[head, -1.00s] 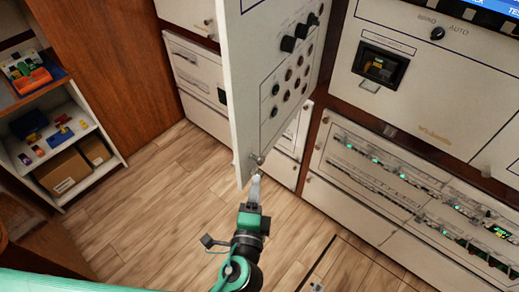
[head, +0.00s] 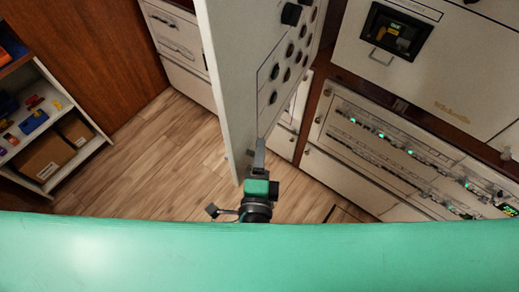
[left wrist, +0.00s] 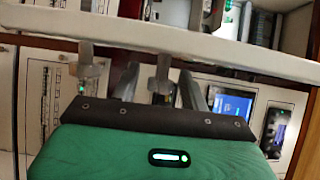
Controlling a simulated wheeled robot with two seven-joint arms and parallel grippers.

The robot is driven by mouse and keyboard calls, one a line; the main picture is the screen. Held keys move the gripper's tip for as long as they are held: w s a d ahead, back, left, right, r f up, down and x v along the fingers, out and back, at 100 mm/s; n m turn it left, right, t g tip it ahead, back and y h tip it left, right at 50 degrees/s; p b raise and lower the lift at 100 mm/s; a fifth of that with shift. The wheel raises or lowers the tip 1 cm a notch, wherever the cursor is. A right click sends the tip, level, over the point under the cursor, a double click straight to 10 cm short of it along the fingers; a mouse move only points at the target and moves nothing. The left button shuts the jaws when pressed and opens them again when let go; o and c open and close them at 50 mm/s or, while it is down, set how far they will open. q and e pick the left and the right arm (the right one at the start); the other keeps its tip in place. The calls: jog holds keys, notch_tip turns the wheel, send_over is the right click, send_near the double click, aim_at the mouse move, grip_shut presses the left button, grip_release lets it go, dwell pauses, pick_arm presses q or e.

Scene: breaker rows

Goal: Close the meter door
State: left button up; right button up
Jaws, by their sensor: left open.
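The meter door (head: 233,80) is a tall white panel with dark knobs and round fittings on its right-hand face. It stands swung open, jutting out from the cabinet wall. My left gripper (head: 260,148) is at the door's lower part, with its fingers in front of the knob side. In the left wrist view, a pale panel edge (left wrist: 170,38), likely the door's, runs across the top. The open fingers of my left gripper (left wrist: 124,72) reach up to it with nothing held between them. I cannot tell whether they touch it. My right gripper is not in view.
A breaker cabinet (head: 370,175) with rows of green lights stands to the right, under a panel with a dark meter window (head: 400,32). A shelf with boxes (head: 45,160) stands at the left. The wooden floor (head: 150,165) between is clear. My teal arm covers the bottom.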

pick_arm(q)
grip_shut()
jog(key=shift+a, duration=0.1)
